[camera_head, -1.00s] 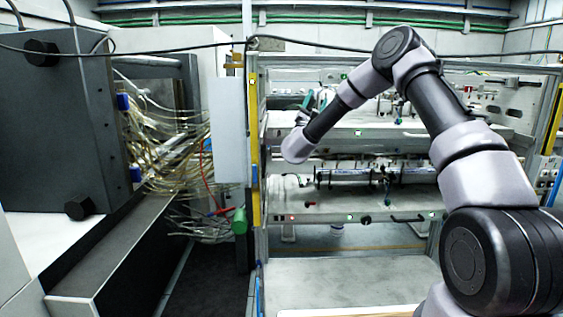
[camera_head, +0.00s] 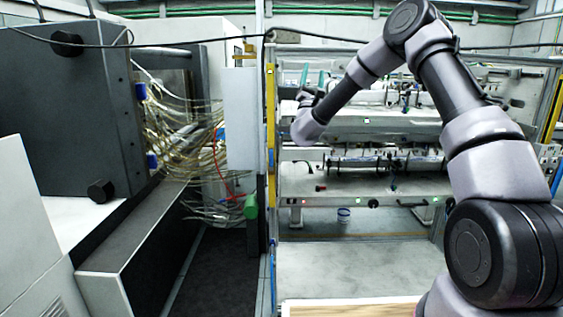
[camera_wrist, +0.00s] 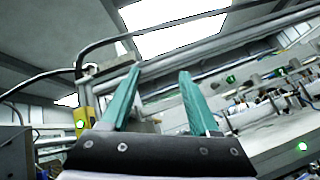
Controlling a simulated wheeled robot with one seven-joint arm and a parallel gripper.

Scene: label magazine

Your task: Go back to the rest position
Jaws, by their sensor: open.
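My gripper (camera_wrist: 160,72) shows in the wrist view with its two teal fingers apart and nothing between them. The fingers point up towards the ceiling and its bright panels. In the head view my arm is folded up on the right, and my small, partly hidden gripper (camera_head: 312,78) sticks up behind the far end of the arm, in front of the machine frame (camera_head: 350,202). No object is held.
A dark cabinet (camera_head: 75,110) with a bundle of pale wires (camera_head: 195,150) stands on the left. A yellow post (camera_head: 271,150) and a grey box (camera_head: 241,120) stand between it and the machine. A wooden board (camera_head: 350,308) lies at the bottom. Dark floor (camera_head: 215,265) is clear.

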